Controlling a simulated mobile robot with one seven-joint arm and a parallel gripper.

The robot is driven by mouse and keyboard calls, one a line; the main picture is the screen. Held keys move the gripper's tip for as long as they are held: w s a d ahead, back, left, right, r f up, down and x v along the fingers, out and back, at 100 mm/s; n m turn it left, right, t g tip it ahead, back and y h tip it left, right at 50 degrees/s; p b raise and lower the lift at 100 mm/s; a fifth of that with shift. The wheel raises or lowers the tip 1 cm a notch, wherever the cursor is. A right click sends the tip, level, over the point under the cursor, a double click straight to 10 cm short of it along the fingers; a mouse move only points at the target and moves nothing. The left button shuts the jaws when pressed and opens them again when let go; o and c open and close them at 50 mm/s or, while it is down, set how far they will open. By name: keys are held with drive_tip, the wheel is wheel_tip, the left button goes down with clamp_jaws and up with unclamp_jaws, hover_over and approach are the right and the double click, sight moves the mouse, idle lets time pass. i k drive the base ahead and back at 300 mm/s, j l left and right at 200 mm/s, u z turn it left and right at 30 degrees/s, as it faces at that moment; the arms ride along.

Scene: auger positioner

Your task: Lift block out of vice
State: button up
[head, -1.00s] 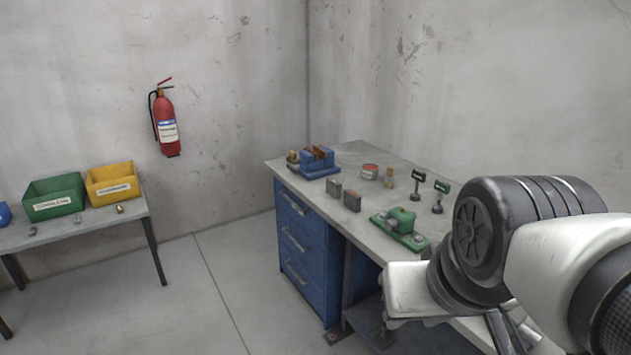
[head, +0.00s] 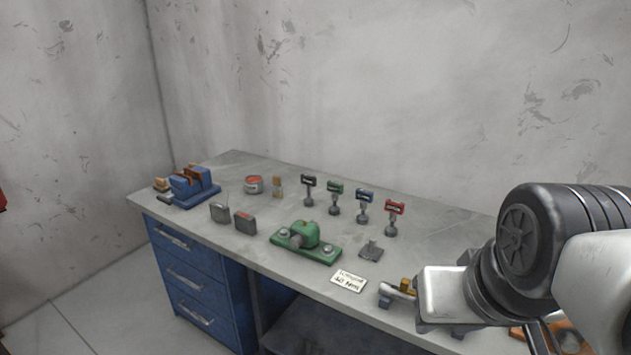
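The blue vice (head: 205,193) stands at the far left end of the workbench. A brown piece (head: 192,173) shows at the top of the vice, between or on its jaws; it is too small to tell whether it is the block or jaw lining. My gripper (head: 447,328) is at the lower right, over the front edge of the bench, far from the vice. Its white hand hides most of the fingers, and I cannot tell whether they are apart or closed. I see nothing held in it.
On the grey workbench (head: 225,250) stand a green fixture (head: 305,240), two small grey boxes, a red-topped tin (head: 254,185) and several coloured-headed stands (head: 364,205). A label card (head: 348,281) lies at the front edge. The bench's middle has bare patches.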

sight(220, 212)
drive_tip(key=i+j+z, duration=0.2)
drive_tip(key=j, duration=0.15)
drive_tip(key=j+z, duration=0.15)
drive_tip(key=j, duration=0.15)
drive_tip(key=i+j+z, duration=0.2)
drive_tip(key=j, duration=0.2)
drive_tip(key=j+z, duration=0.25)
drive_tip(key=j, duration=0.8)
drive_tip(key=i+j, duration=0.1)
drive_tip(key=j, duration=1.8)
drive_tip(key=i+j+z, duration=0.1)
drive_tip(key=j, duration=0.85)
drive_tip(key=i, duration=0.4)
